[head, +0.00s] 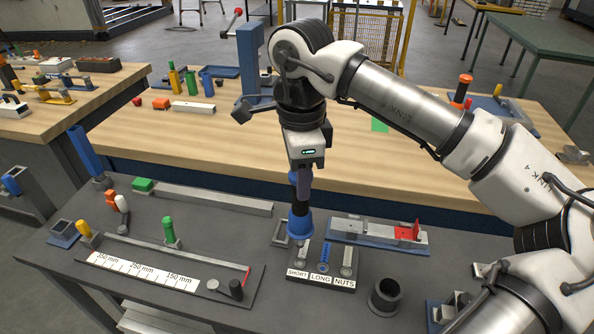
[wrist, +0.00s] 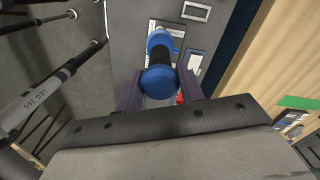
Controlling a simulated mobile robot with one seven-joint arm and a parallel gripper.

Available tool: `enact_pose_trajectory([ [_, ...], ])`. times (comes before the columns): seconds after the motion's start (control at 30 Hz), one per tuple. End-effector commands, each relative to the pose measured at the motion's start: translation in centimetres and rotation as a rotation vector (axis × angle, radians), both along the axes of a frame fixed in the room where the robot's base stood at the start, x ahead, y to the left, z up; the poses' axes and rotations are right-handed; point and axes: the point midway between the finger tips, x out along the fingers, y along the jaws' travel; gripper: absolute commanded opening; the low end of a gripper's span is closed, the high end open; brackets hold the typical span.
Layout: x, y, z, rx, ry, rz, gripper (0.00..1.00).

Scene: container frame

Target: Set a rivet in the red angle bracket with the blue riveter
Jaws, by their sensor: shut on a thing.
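My gripper (head: 303,190) points straight down over the dark bench and is shut on the blue riveter (head: 300,222). The riveter is upright, with a black middle and blue ends. In the wrist view it (wrist: 159,80) sits between my two fingers (wrist: 160,92). Its lower end is above or at the SHORT column of the labelled rivet tray (head: 320,285); I cannot tell whether it touches. The red angle bracket (head: 409,231) sits on the right end of a grey bar on a blue fixture (head: 375,240), right of the riveter. Its rivet hole is too small to see.
A gauge board with a white scale (head: 145,278) lies left of the tray. A dark round cup (head: 385,297) stands to the right front. Green (head: 169,228) and yellow-handled tools stand at left. A wooden bench (head: 400,165) lies behind.

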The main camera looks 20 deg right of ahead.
Motion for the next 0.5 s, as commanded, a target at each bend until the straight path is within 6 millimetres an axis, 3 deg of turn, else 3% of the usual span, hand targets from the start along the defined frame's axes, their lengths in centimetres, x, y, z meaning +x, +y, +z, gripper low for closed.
enact_pose_trajectory([
  [0.5, 0.0, 0.0, -5.2, 0.0, -0.001, 0.001, 0.14],
])
